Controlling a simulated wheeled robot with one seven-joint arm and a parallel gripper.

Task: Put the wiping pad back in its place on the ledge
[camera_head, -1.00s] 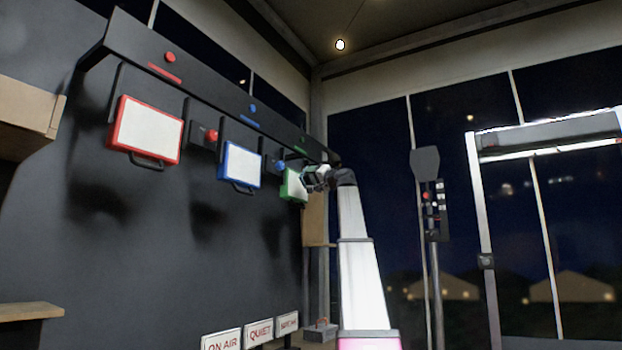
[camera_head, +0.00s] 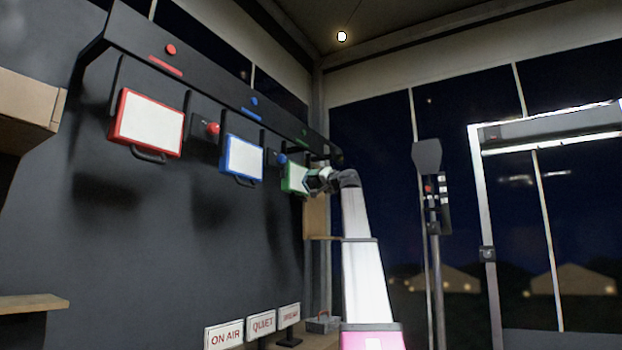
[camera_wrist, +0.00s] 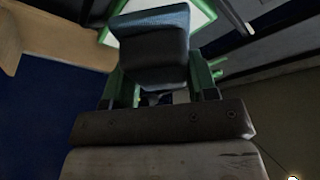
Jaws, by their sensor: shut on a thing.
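My gripper (camera_head: 314,181) is at the far end of the dark wall, in front of the green-framed white panel (camera_head: 294,177). In the wrist view, my gripper (camera_wrist: 158,80) has its green fingers on both sides of a dark block with a blue-grey face, seemingly the wiping pad (camera_wrist: 154,58). The pad is held between the fingers, with the green-framed panel (camera_wrist: 203,14) close behind it. I cannot tell whether pad and panel touch. In the head view the pad is too small to make out. A small wooden ledge (camera_head: 322,238) shows below my gripper near the corner.
Red-framed (camera_head: 150,125) and blue-framed (camera_head: 242,158) panels hang left along the wall, beneath a dark overhanging rail (camera_head: 215,85). Another wooden shelf (camera_head: 30,303) is at lower left. Lettered signs (camera_head: 262,324) stand below. A pole with a control box (camera_head: 437,200) stands to the right.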

